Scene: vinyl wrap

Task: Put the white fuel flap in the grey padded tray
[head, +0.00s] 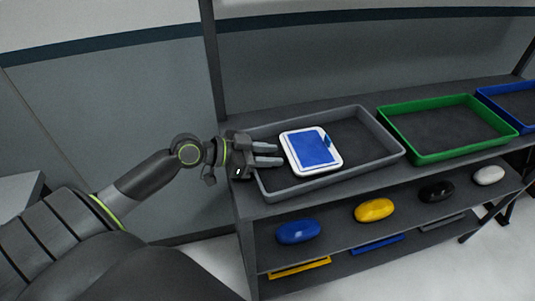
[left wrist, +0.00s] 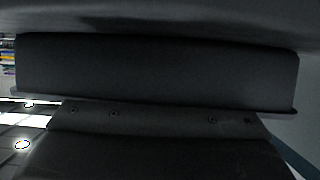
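The white fuel flap (head: 335,164) is a rounded square panel with a blue sheet over most of its face. It is in the head view, within the outline of the grey padded tray (head: 385,139), in its left half. It looks tilted, and I cannot tell whether it rests fully on the padding. My left gripper (head: 279,154) is over the tray's left end, its two fingers apart, tips close beside the flap's left edge. Whether they touch it is unclear. My right gripper is not in view.
A green tray (head: 450,154) and a blue tray (head: 483,91) stand to the right on the same shelf. Below lie blue (head: 298,231), yellow (head: 374,210), black (head: 437,190) and white (head: 489,175) rounded objects. A dark shelf post (head: 213,65) rises behind my left gripper.

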